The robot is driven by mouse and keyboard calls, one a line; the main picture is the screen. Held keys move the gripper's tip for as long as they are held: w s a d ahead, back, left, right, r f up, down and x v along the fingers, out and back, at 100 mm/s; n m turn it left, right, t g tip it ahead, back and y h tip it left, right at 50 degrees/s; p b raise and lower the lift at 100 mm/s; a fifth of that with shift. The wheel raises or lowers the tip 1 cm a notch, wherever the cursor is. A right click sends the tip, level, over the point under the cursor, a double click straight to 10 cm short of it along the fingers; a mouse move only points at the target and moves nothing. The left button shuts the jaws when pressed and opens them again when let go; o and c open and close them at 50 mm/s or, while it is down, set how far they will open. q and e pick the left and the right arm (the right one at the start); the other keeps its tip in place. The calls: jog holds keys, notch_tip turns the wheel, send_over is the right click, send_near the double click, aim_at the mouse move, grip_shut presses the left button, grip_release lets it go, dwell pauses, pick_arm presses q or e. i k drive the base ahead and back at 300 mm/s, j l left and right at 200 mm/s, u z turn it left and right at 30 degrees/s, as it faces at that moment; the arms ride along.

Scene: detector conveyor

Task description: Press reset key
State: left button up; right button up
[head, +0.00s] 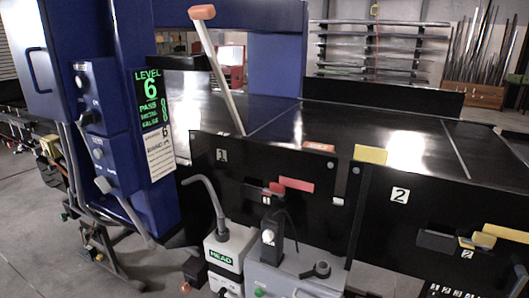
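A blue detector cabinet (150,30) stands at the left beside the conveyor. Its black display (152,98) shows green text, "LEVEL 6 PASS", with a paper label (159,150) below. A grey box (285,278) in front of the conveyor carries a green button (260,292). No key readable as "reset" shows, so I cannot tell which control is the reset key. Neither of my grippers is in view.
The black conveyor (320,125) fills the middle and right. A white lever (219,75) with an orange grip rises over its near edge. A pale box marked "HEAD" (222,257) stands in front. Grey floor (40,235) is open at lower left.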

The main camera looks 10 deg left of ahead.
aim_at(80, 80)
jog(key=i, duration=0.35)
jog(key=j+u, duration=0.1)
jog(key=u, duration=0.3)
jog(key=j+u, duration=0.15)
jog(key=u, duration=0.2)
jog(key=l+u, duration=0.1)
jog(key=u, duration=0.25)
jog(key=l+u, duration=0.1)
jog(key=u, duration=0.25)
jog(key=k, duration=0.05)
